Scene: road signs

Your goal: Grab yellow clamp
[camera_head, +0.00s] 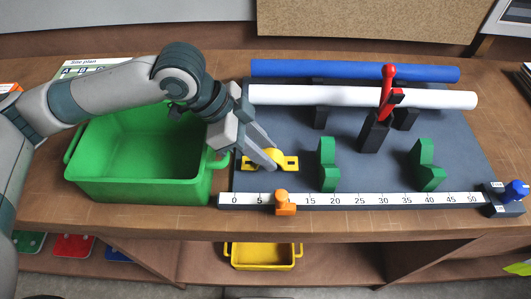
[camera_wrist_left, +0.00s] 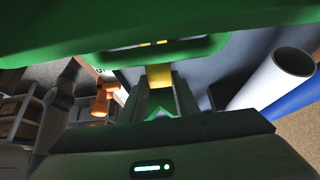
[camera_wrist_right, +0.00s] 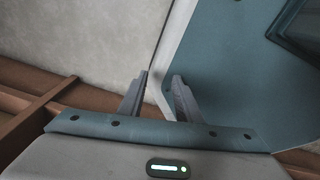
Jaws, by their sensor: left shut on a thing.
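The yellow clamp (camera_head: 289,162), a piece with a rounded top and flat slotted ends, is on the dark board at its left end, beside the green bin. My left gripper (camera_head: 271,160) reaches down over it, fingers closed on its middle. I cannot tell whether the clamp is lifted off the board. My right gripper (camera_wrist_right: 160,78) is open and empty in the right wrist view and does not show in the head view.
The green bin (camera_head: 215,163) stands close left of the clamp. An orange slider (camera_head: 285,202) is on the white ruler in front. Green supports (camera_head: 327,165), a red-handled clamp (camera_head: 388,85) and white (camera_head: 350,95) and blue (camera_head: 350,70) tubes stand to the right.

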